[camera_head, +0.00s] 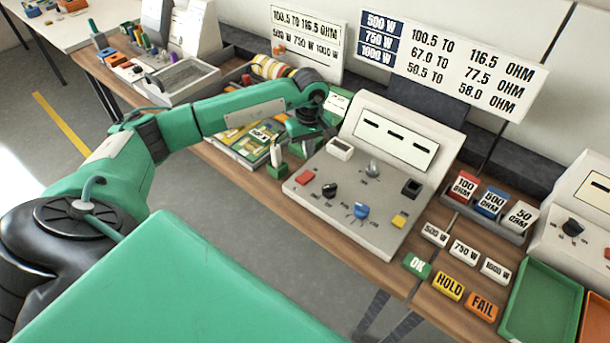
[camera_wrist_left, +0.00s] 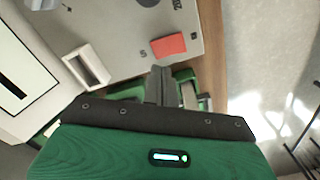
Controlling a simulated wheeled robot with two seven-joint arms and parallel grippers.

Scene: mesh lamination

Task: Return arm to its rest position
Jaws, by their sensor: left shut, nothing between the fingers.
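My left arm (camera_head: 240,107) is green with black joints. It reaches from the left across the front of the workbench (camera_head: 240,175). Its left gripper (camera_wrist_left: 160,84) is shut and empty, with the dark fingers pressed together in the left wrist view. In the head view the gripper is small and partly hidden by the wrist, just left of the grey test console (camera_head: 345,190). In the wrist view the console's red button (camera_wrist_left: 168,45) and a white-rimmed socket (camera_wrist_left: 87,67) lie just beyond the fingers. My right gripper is not in view.
A small green holder (camera_head: 277,170) with a white upright piece stands close to the gripper. Right of the console are ohm blocks (camera_head: 492,203), watt tags (camera_head: 464,252), OK, HOLD and FAIL blocks (camera_head: 448,286) and a green tray (camera_head: 540,308). Open floor (camera_head: 235,210) lies before the bench.

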